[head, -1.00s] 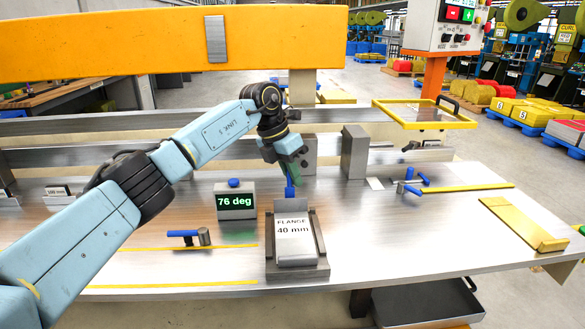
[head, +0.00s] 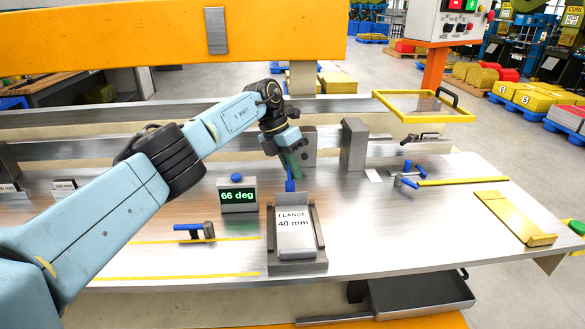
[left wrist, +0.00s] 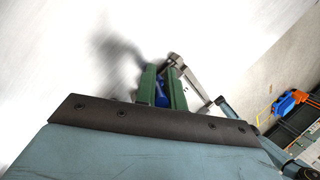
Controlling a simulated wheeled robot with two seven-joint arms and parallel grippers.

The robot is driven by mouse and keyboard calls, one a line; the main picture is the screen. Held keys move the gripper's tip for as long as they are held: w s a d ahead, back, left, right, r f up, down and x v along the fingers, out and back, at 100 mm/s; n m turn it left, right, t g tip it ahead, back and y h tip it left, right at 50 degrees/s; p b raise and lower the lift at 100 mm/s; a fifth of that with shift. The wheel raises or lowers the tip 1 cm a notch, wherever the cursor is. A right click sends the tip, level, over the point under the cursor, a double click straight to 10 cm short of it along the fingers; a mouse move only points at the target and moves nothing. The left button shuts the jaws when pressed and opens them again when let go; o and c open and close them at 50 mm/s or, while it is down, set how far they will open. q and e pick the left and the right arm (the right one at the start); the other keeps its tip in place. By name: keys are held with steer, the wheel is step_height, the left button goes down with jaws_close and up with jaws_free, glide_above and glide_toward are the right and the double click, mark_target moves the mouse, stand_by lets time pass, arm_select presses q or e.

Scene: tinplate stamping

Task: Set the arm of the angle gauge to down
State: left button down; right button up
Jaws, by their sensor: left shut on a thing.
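The angle gauge's display box (head: 238,195) stands on the steel table left of centre and reads 66 deg. It has a blue button on top. My left gripper (head: 291,175), with green fingers, points down behind the flange piece. It is shut on the gauge arm's blue handle (head: 290,186), whose lower part shows just under the fingertips. In the left wrist view the blue handle (left wrist: 161,96) sits between the two green fingers (left wrist: 162,86). A metal link (left wrist: 192,75) shows beside them. The rest of the gauge arm is mostly hidden. My right gripper is not in view.
A metal flange piece (head: 295,232) marked 40 mm sits in a holder in front of my left gripper. A grey block (head: 354,149) stands behind. The table's right middle is clear.

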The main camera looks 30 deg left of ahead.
arm_select(q)
steer(key=c, duration=1.5)
jaws_free()
steer(key=shift+s+a+f, duration=0.1)
steer(key=shift+a, duration=0.05)
